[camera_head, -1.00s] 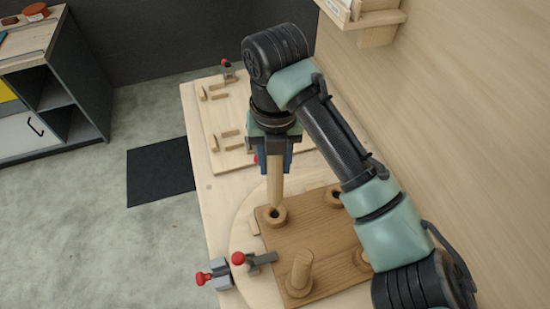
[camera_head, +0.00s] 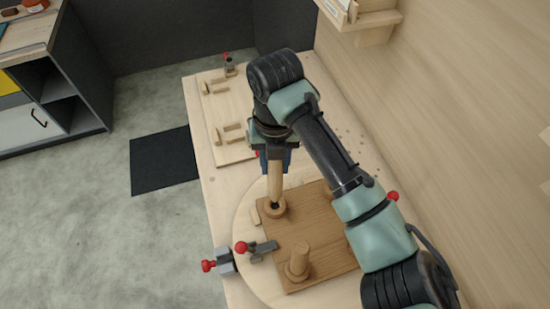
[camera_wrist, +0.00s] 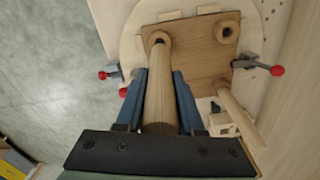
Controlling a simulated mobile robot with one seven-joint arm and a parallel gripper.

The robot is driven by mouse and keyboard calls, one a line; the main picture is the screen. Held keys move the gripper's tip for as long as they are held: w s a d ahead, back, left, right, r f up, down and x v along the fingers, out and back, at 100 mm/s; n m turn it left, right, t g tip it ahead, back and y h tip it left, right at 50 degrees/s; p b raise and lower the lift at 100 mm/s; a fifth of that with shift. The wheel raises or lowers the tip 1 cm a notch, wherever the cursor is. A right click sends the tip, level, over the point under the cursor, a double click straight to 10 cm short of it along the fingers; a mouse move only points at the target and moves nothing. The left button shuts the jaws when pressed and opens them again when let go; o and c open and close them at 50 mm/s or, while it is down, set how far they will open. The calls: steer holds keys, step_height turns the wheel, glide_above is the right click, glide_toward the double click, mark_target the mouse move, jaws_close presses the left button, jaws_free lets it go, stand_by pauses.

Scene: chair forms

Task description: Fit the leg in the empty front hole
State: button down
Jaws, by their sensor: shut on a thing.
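My gripper (camera_head: 275,158) is shut on a round wooden leg (camera_head: 275,183), holding it upright over the brown seat board (camera_head: 325,230). The leg's lower end is at a collared hole (camera_head: 274,209) at the board's far left corner. The dark opening shows just below the tip, and I cannot tell whether the tip has entered. In the wrist view the held leg (camera_wrist: 160,88) runs between the blue fingers to this hole's collar (camera_wrist: 149,36). Another leg (camera_head: 299,260) stands in the near left of the board. A second collar with an open hole (camera_wrist: 226,32) shows in the wrist view.
A red-knobbed clamp (camera_head: 262,247) grips the board's left side, and another red knob (camera_head: 207,266) is beside it. A round light plate (camera_head: 243,225) lies under the board. A fixture panel (camera_head: 225,110) is farther back, and a wall stands on the right.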

steer(key=shift+f+b, duration=1.85)
steer(key=shift+f, duration=1.05)
steer(key=shift+c, duration=2.2)
jaws_free()
step_height(320, 180, up, 13)
steer(key=shift+b, duration=1.05)
